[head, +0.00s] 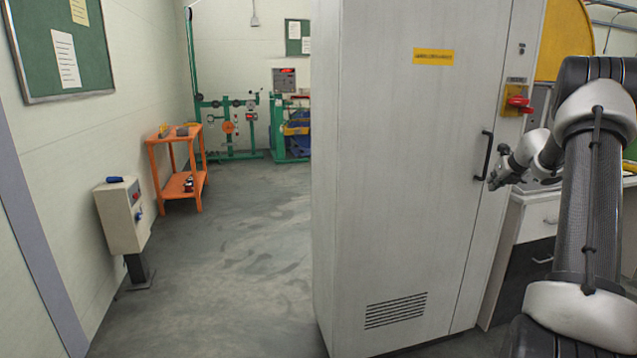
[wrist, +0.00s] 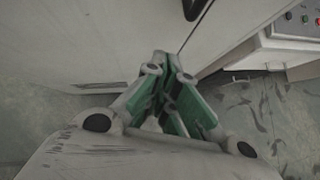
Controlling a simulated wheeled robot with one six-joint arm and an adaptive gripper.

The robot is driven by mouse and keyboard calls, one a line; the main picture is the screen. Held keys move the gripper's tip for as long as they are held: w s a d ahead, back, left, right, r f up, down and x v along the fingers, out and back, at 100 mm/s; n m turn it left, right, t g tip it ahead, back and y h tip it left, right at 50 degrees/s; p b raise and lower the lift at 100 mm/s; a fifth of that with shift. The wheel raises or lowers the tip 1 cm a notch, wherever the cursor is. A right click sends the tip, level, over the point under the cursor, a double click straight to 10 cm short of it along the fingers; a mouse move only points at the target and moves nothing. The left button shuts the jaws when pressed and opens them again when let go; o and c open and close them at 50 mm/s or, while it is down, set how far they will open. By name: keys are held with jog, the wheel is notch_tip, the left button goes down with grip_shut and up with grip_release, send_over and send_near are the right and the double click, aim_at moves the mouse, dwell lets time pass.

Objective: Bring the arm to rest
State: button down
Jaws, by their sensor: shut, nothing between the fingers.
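My gripper (head: 497,168) is at the right in the head view, in front of the cabinet's right side and close to its black door handle (head: 485,156). In the wrist view my gripper (wrist: 166,62) has its fingers together with nothing between them. My arm stands at the right edge of the head view and is bent, with its wrist pointing left toward the cabinet. Whether the fingers touch the cabinet cannot be told.
A tall grey cabinet (head: 400,200) with a red switch (head: 518,103) fills the middle right. A grey pedestal box (head: 124,215) and an orange cart (head: 173,166) stand along the left wall. Green machinery (head: 228,125) is at the back. The floor (head: 235,260) between is clear.

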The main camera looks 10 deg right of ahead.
jog(key=s+d+f+m+g+h, duration=0.1)
jog(key=s+d+m+g+h, duration=0.3)
jog(key=s+d+m, duration=0.8)
jog(key=s+a+r+m+g+h, duration=0.1)
jog(key=s+a+r+m+h, duration=0.15)
jog(key=s+a+m, duration=0.65)
jog(key=s+a+r+m+y, duration=0.2)
jog(key=s+a+r+m, duration=0.1)
jog(key=s+a, duration=0.6)
jog(key=s+a+r+m+y, duration=0.3)
jog(key=s+a, duration=0.6)
jog(key=a, duration=0.8)
jog(key=s+a+r+m+y, duration=0.2)
jog(key=s+a+m, duration=0.5)
jog(key=a, duration=0.6)
jog(key=shift+s+a+r, duration=0.35)
jog(key=shift+s+r, duration=0.2)
jog(key=shift+s, duration=0.6)
jog(key=shift+y, duration=0.25)
